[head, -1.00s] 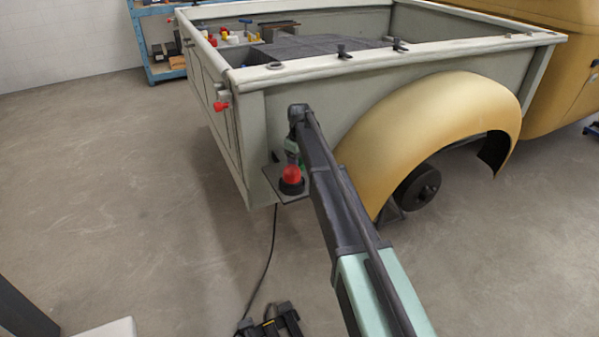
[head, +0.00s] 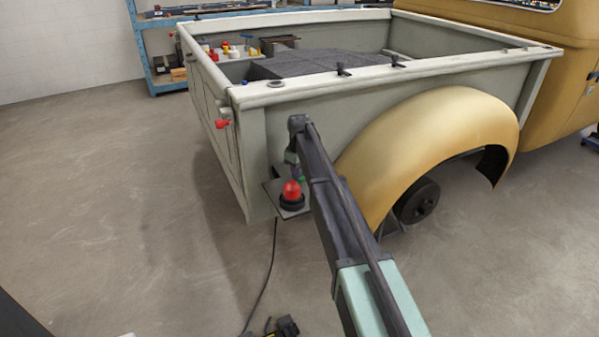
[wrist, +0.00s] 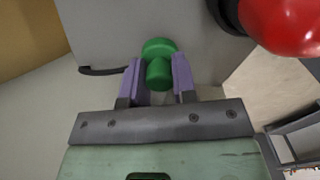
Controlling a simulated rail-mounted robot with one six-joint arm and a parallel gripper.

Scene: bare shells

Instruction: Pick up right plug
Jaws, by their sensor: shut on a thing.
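A green plug (wrist: 158,62) with a wide round head and a narrower stem sits between the purple fingertips of my gripper (wrist: 158,78) in the wrist view. The gripper is shut on it. It is over a grey plate (wrist: 110,35), and I cannot tell whether the plug touches the plate. In the head view my gripper (head: 293,160) points down at the truck bed's rear corner, and the plug is mostly hidden by my arm.
A red dome on a black base (head: 291,193) stands on the small plate close to my gripper; it also shows in the wrist view (wrist: 285,22). The tan fender (head: 430,140) is to the right. A black cable (head: 263,280) hangs to the floor. Open floor (head: 110,200) lies left.

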